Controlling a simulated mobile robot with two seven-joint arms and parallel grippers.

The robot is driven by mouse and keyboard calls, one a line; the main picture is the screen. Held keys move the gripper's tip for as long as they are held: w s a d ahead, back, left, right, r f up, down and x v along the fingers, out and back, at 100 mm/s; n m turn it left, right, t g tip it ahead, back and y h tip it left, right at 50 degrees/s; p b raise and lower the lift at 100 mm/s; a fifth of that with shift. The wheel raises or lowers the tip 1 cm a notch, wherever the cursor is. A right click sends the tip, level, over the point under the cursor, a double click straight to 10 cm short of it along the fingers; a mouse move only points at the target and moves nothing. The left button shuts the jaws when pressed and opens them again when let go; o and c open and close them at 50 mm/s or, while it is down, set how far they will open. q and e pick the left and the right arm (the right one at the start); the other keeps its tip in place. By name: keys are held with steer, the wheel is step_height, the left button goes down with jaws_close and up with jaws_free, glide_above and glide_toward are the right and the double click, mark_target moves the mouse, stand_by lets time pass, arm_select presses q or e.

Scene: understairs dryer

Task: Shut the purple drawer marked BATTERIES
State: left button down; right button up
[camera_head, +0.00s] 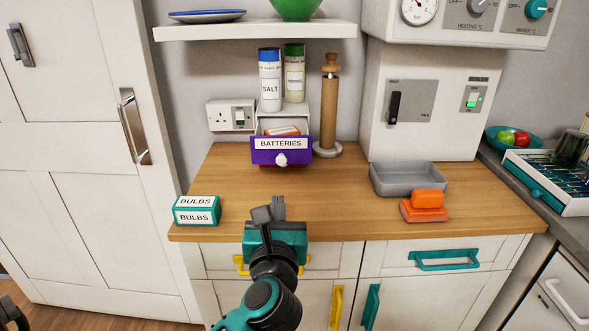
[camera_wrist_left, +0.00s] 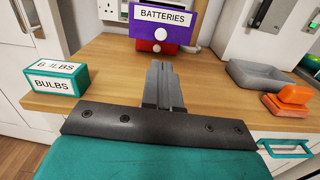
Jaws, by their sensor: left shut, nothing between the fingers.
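The purple drawer (camera_head: 266,157) with a BATTERIES label and a white knob stands pulled out of a small white cabinet (camera_head: 297,115) at the back of the wooden worktop. Something orange and white shows inside it. The drawer front (camera_wrist_left: 147,29) also shows at the top of the left wrist view, facing me. My left gripper (camera_head: 268,211) is shut and empty over the worktop's front edge, in front of the drawer and apart from it. Its closed fingers (camera_wrist_left: 158,70) point towards the drawer in the left wrist view. My right gripper is not in view.
A BULBS box (camera_head: 196,211) stands left of my gripper. A grey tray (camera_head: 407,180) and an orange stacked object (camera_head: 424,206) are on the right. A wooden holder (camera_head: 329,110) stands right of the drawer; a red drawer (camera_wrist_left: 144,46) is below it. The worktop between gripper and drawer is clear.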

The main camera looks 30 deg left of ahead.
arm_select(q)
glide_toward(280, 162)
steer(key=shift+n, duration=0.3)
steer(key=x, duration=0.7)
steer(key=shift+d, duration=0.1)
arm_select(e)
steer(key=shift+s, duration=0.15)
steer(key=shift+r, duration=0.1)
